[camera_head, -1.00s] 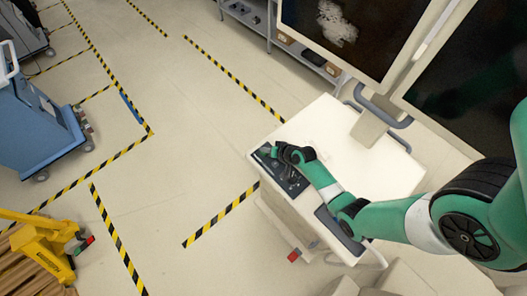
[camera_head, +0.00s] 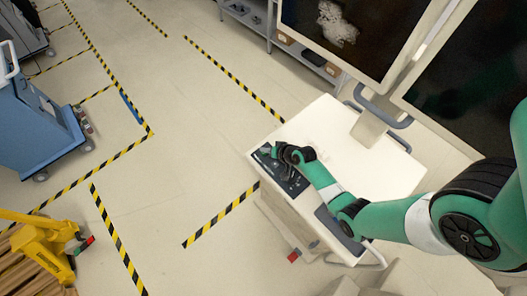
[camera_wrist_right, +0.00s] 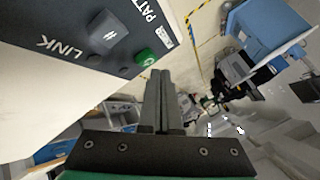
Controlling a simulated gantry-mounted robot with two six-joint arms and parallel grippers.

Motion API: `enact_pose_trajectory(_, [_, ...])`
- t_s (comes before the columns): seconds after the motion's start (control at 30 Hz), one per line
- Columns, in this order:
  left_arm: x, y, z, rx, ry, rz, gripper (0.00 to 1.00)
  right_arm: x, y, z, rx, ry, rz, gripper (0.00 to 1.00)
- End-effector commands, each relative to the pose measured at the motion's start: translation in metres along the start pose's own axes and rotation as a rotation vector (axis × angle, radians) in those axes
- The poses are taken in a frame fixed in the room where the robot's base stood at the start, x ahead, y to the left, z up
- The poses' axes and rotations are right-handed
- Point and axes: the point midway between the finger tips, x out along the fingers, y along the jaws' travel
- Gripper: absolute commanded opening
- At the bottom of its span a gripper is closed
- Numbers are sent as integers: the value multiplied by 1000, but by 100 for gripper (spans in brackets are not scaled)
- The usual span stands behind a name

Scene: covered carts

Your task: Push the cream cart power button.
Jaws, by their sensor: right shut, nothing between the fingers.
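The cream cart (camera_head: 348,150) stands right of centre in the head view, with a dark control panel (camera_head: 291,184) along its left edge. In the right wrist view the panel (camera_wrist_right: 92,58) shows the word LINK, a grey square button (camera_wrist_right: 109,33) with a white mark and a round green button (camera_wrist_right: 146,57). Which is the power button I cannot tell for sure. My right gripper (camera_head: 274,151) is shut and empty at the panel's far end. In the wrist view its fingertips (camera_wrist_right: 160,72) are close beside the green button; contact is unclear. My left gripper is out of view.
Two large dark monitors (camera_head: 345,28) (camera_head: 475,95) rise behind the cart top. A grey handle (camera_head: 379,106) is below them. A blue cart (camera_head: 35,120) and a yellow pallet jack (camera_head: 45,243) stand far left. Striped floor tape marks open floor.

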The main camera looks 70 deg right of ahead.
Motion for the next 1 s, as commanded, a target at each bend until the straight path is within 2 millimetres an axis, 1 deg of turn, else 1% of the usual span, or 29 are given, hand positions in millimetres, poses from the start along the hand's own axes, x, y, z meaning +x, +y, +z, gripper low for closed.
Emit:
enact_pose_trajectory(0.37, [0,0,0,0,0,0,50,0,0,0,0,0,0,0])
enact_pose_trajectory(0.63, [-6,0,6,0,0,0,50,7,5,5,0,0,0,0])
enact_pose_trajectory(1.0, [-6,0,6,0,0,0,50,7,5,5,0,0,0,0])
